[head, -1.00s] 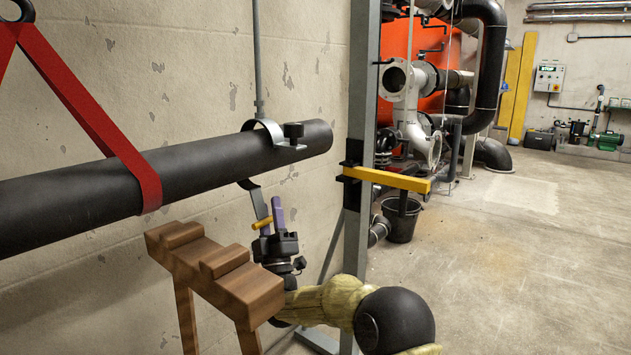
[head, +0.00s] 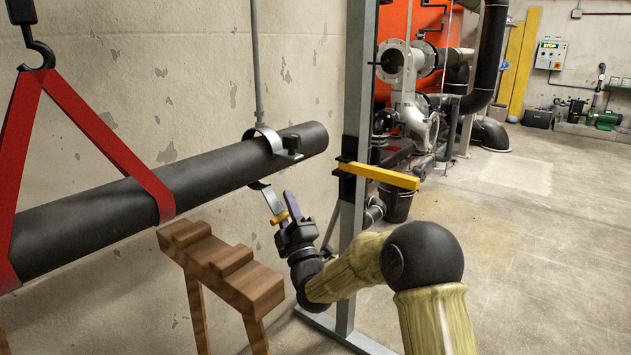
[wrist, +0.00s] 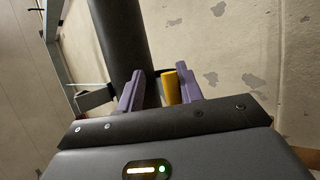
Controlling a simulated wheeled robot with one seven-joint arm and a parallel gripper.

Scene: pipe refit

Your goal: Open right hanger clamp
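The right hanger clamp (head: 259,131) hangs from a rod, its upper grey strap over the dark pipe (head: 110,205) near the pipe's right end. Its lower strap (head: 272,200) hangs below the pipe, swung down and slanting right, with a yellow handle (head: 278,217) at its lower end. My gripper (head: 287,205) is below the pipe at this handle. In the wrist view the purple fingers of my gripper (wrist: 159,80) stand apart, with the yellow handle (wrist: 170,88) between them, close to the right finger. I cannot tell whether they touch.
A wooden stand (head: 215,262) is left of my gripper under the pipe. A red sling (head: 110,145) on a hook loops around the pipe. A grey post (head: 355,180) with a yellow bar (head: 380,176) stands to the right. Open floor lies at the right.

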